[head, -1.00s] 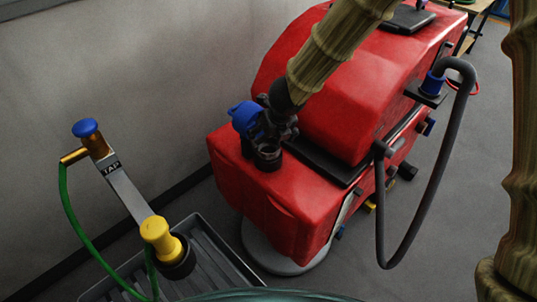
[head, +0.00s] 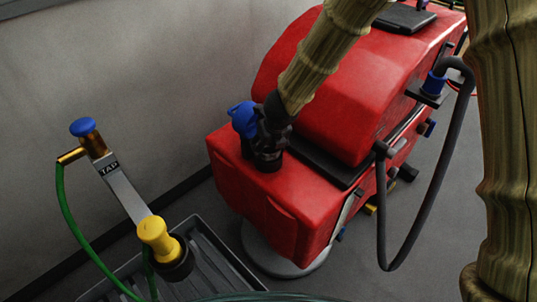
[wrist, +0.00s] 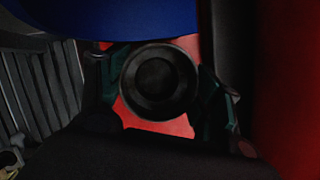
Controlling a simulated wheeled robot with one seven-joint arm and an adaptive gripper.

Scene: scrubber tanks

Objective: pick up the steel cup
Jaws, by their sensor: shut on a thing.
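The steel cup (head: 268,164) appears as a dark, round, open-topped thing on the red tank top, beside a blue cap (head: 242,118). My gripper (head: 268,147) comes down over it and hides much of it in the head view. In the wrist view the cup (wrist: 160,108) is seen from above as dark concentric rings. My fingers (wrist: 162,84) lie on its left and right sides, shut on it. The cup looks upright and low at the tank top; whether its base touches the tank is hidden.
The red scrubber body (head: 325,95) rises close on the right. A grey hose (head: 440,190) loops at its right side. At left are a tap post (head: 97,143) with a green hose, a yellow-topped fitting (head: 158,238) and a slatted tray (head: 215,262). A grey wall stands behind.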

